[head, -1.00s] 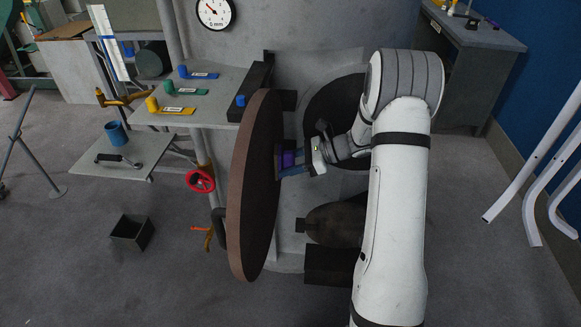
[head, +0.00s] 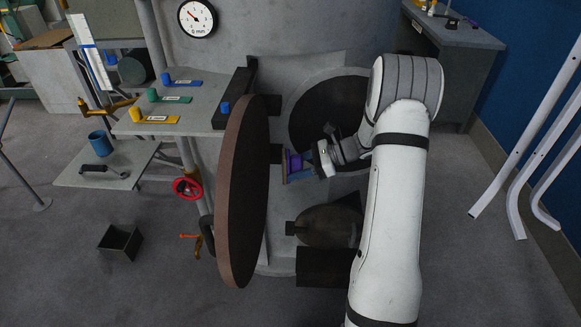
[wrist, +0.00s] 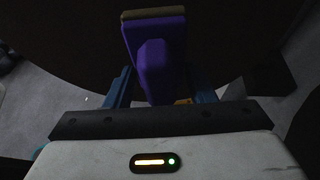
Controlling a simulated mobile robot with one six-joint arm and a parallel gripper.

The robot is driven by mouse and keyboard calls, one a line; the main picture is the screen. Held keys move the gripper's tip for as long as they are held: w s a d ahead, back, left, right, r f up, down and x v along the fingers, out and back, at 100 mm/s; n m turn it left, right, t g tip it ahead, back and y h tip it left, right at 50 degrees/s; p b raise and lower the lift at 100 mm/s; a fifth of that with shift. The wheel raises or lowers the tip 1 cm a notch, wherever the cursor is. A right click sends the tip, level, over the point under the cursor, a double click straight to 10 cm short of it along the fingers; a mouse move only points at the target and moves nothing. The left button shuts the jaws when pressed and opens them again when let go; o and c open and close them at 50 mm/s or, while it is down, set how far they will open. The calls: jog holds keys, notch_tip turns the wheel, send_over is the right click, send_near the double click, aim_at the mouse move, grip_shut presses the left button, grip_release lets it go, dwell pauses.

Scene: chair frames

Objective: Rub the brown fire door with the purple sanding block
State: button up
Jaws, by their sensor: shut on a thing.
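The brown fire door (head: 243,195) is a large round disc, standing open and seen nearly edge-on left of my arm in the head view. Its dark face also fills the top of the wrist view (wrist: 70,35). The purple sanding block (head: 295,162) is held between the blue fingers of my gripper (head: 300,178). In the wrist view the block (wrist: 155,50) points away from me, with a tan strip at its far end. My gripper is shut on it. In the head view a gap shows between block and door.
Behind the block is the grey boiler wall with a dark round opening (head: 325,110). A dark rounded lower door (head: 328,227) is below. A grey shelf (head: 205,105) with colored pegs and a red valve wheel (head: 187,188) stand left of the door.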

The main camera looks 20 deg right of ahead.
dwell(0.3)
jog(key=shift+s+d, duration=0.2)
jog(key=shift+d, duration=0.55)
jog(key=shift+s+d, duration=0.15)
jog(key=shift+d, duration=0.55)
